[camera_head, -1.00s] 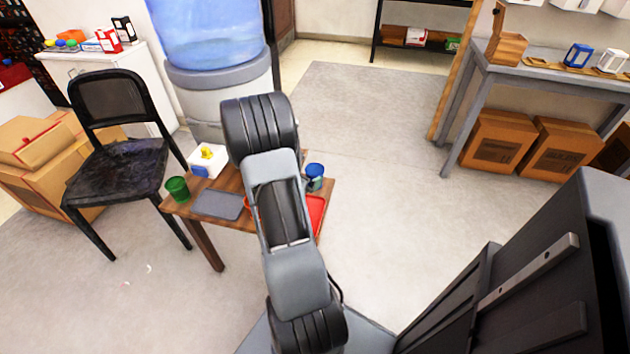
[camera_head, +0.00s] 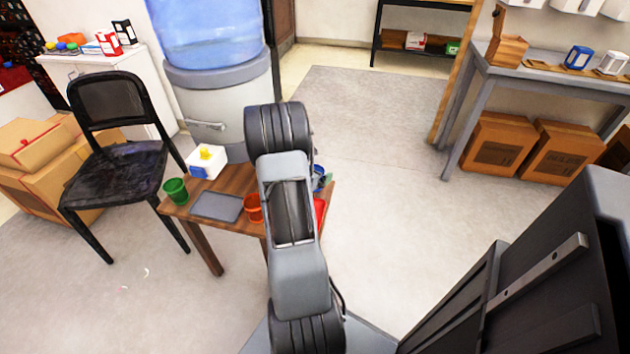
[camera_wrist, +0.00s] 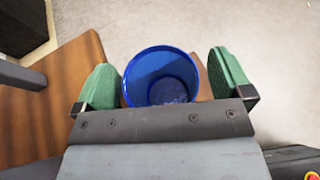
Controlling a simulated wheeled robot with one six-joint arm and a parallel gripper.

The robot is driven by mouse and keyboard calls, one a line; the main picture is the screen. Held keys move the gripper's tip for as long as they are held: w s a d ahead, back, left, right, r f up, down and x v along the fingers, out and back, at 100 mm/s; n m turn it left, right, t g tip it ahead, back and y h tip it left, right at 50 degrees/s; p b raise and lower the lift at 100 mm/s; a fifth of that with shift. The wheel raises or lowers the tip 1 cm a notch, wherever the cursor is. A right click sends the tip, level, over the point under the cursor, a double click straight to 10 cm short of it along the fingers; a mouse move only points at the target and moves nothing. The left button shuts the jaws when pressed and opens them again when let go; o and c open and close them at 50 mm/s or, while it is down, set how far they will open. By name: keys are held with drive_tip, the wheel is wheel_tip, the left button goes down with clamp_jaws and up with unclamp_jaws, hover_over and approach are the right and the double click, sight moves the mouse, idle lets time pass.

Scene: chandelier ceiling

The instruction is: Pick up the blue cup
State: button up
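The blue cup (camera_wrist: 160,78) stands upright near the edge of the small wooden table, seen from above in the wrist view. My gripper (camera_wrist: 172,82) is open, with one green-padded finger on each side of the cup. A gap shows between the cup and the right finger; the left finger is very close to the cup, and I cannot tell if it touches. In the head view the blue cup (camera_head: 319,178) is mostly hidden behind my arm.
The small wooden table (camera_head: 235,181) also holds a green cup (camera_head: 175,191), an orange-red cup (camera_head: 254,208), a grey tablet-like slab (camera_head: 217,206), a white box (camera_head: 206,162) and a partly hidden red item (camera_head: 319,212). A black chair (camera_head: 115,170) stands left. Floor to the right is clear.

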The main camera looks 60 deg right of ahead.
drive_tip(key=c, duration=1)
drive_tip(key=shift+r, duration=0.1)
